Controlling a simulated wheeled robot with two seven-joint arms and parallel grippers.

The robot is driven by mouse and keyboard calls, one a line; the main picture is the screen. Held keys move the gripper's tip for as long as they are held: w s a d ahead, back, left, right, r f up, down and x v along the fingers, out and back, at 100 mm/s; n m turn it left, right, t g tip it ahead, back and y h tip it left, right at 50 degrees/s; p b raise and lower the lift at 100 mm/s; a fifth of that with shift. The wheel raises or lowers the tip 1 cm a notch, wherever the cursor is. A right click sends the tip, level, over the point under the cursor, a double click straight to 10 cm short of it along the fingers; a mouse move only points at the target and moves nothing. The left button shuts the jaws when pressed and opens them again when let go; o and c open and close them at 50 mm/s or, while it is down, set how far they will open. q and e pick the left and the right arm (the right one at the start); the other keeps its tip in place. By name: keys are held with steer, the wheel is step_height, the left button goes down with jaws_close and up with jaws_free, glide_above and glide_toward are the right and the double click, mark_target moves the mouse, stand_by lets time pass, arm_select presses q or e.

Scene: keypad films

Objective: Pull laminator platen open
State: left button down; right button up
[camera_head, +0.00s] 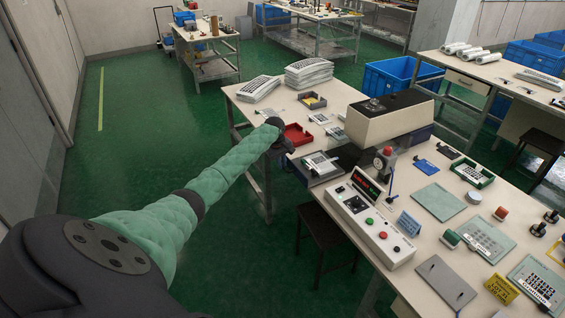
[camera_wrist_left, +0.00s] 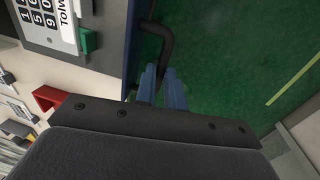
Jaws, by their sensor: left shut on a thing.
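The laminator (camera_head: 390,118) is a beige box with a dark top on the workbench. Its dark platen (camera_head: 317,178) sticks out on the left side toward the bench edge, with a grey keypad film on it. In the left wrist view the film (camera_wrist_left: 38,22) shows number keys and a green block (camera_wrist_left: 89,41) beside it. A black bent handle (camera_wrist_left: 166,42) is fixed to the platen's blue edge. My left gripper (camera_head: 284,146) is at the platen's outer end; its blue fingers (camera_wrist_left: 161,84) are shut on the handle. My right gripper is out of view.
A control box (camera_head: 370,222) with buttons stands in front of the laminator. A red tray (camera_head: 297,134) sits close behind my left gripper. Films, stamps and plates cover the bench's right part. Green floor left of the bench is free; a dark stool (camera_head: 325,235) stands below.

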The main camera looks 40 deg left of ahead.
arm_select(q)
steer(key=c, duration=1.5)
jaws_free()
steer(key=shift+w, duration=0.15)
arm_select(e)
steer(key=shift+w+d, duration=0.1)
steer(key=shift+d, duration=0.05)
arm_select(q)
steer(key=shift+r, duration=0.1)
